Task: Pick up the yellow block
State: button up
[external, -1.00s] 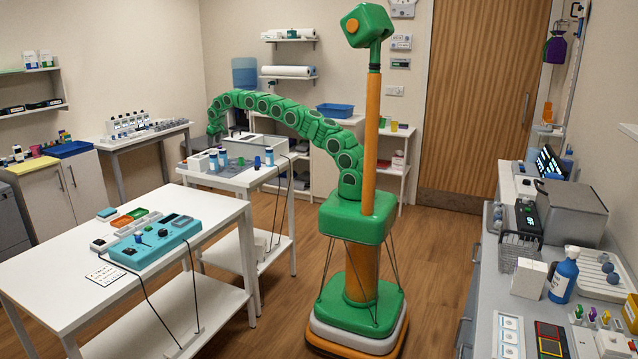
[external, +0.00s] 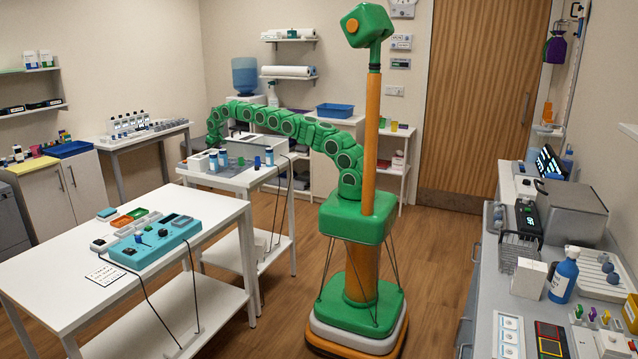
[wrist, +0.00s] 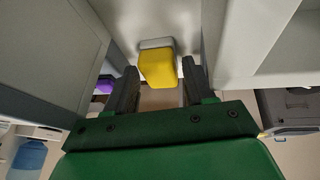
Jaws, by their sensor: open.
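The yellow block (wrist: 158,68) is in the upper middle of the wrist view, with a pale grey piece against its far end. My gripper (wrist: 159,76) is open, with one dark finger on each side of the block in the picture. I cannot tell how deep the block sits between the fingers.
Large grey panels (wrist: 45,50) flank the gripper closely on the left and right in the wrist view. A purple thing (wrist: 104,86) shows beyond the left finger. In the external view, bottles and a white box (external: 240,147) stand near the arm's end on the middle table (external: 235,181).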

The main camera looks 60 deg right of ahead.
jog(key=c, duration=0.8)
jog(key=shift+r, duration=0.1)
jog(key=shift+r, duration=1.55)
jog(key=shift+s+a+r, duration=0.15)
jog(key=shift+s+r, duration=1.15)
jog(key=shift+r, duration=0.25)
jog(key=shift+s+a+r, duration=0.15)
jog(key=shift+s+r, duration=1.15)
jog(key=shift+r, duration=0.25)
jog(key=shift+c, duration=0.2)
jog(key=s+a+r, duration=0.1)
jog(key=s+r, duration=0.2)
jog(key=s, duration=0.5)
jog(key=shift+s+r, duration=0.3)
jog(key=shift+a, duration=0.1)
